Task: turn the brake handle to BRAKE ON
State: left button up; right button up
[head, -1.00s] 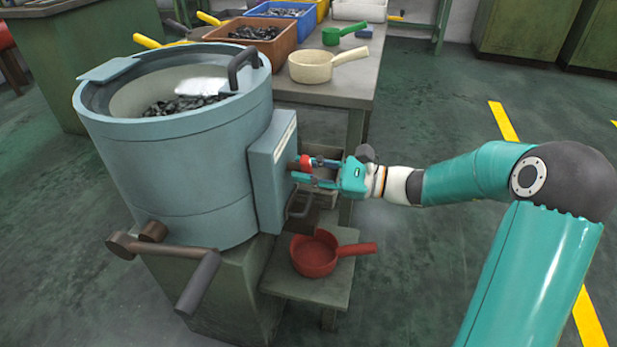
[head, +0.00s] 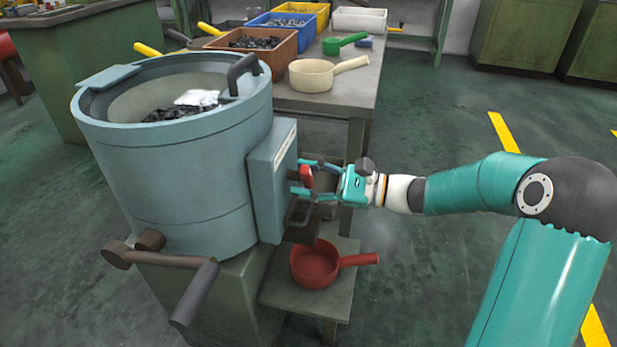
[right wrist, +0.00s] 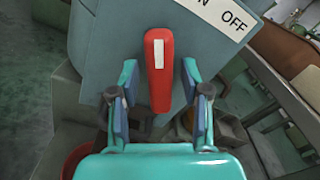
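The brake handle (head: 306,176) is a red lever on the grey-blue box (head: 270,185) at the side of the drum machine. In the right wrist view the handle (right wrist: 159,92) stands upright in the picture with a white stripe on it. A white label (right wrist: 226,14) above it shows "N" and "OFF", tilted and partly cut off. My right gripper (head: 302,178) is open with its fingers on either side of the handle. In the right wrist view a gap shows between the handle and each finger of the gripper (right wrist: 160,85). My left gripper is not in view.
A red ladle (head: 315,265) lies on a low stand below the box. A brown crank (head: 165,258) sticks out at the machine's front. A table behind holds a cream ladle (head: 315,75), a green scoop (head: 340,43) and bins. Floor to the right is open.

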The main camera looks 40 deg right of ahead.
jog(key=v, duration=1.2)
dwell(0.5)
